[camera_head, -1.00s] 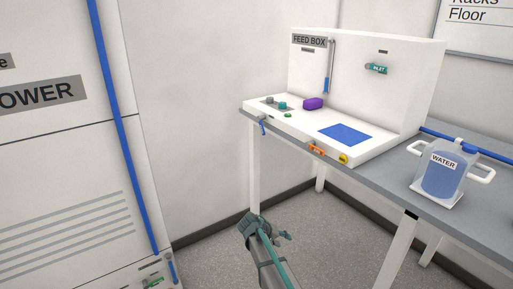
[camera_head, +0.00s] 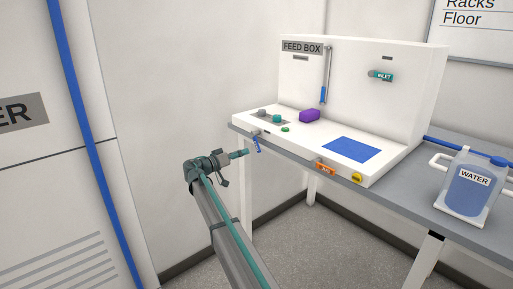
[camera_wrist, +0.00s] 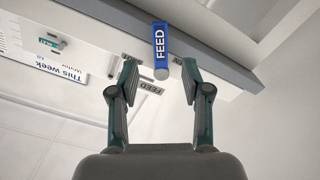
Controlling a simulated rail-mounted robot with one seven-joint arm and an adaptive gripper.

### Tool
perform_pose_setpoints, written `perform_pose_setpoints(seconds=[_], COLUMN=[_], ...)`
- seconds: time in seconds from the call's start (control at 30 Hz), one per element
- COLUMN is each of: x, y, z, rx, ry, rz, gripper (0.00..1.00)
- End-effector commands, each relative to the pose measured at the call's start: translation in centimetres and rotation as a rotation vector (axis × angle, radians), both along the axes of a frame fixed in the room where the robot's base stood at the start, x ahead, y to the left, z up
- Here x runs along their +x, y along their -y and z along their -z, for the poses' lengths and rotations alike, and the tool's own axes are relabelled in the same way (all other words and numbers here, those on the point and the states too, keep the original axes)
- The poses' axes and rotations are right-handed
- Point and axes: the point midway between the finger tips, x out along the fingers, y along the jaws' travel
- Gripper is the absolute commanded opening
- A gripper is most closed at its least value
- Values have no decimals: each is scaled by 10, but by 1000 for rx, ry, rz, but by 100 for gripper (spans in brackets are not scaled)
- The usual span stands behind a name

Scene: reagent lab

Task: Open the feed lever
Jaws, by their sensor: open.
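The feed lever (camera_head: 257,143) is a small blue handle on the front edge of the feed box base (camera_head: 300,157), near its left end. It hangs down at a slight tilt. In the wrist view the lever (camera_wrist: 160,42) bears the word FEED and lies ahead, between the lines of the two fingers. My gripper (camera_head: 245,152) is just left of the lever in the head view. In the wrist view my gripper (camera_wrist: 158,72) has its teal fingers spread and holds nothing. Whether a fingertip touches the lever is hard to tell.
The feed box stands on a grey table (camera_head: 410,195). An orange handle (camera_head: 326,169) and a yellow knob (camera_head: 356,178) sit on its front edge. A purple block (camera_head: 310,115) lies on top. A water jug (camera_head: 470,188) stands at right. Floor space before the table is free.

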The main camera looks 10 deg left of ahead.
Motion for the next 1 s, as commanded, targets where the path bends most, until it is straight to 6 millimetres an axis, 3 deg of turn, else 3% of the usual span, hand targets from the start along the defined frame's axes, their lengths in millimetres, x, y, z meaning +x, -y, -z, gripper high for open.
perform_pose_setpoints(seconds=[0.5,1.0], x=[60,69], y=[55,64], z=[0,0], rx=[-1,-1], ry=[-3,-4], rz=[1,0], gripper=[48,46])
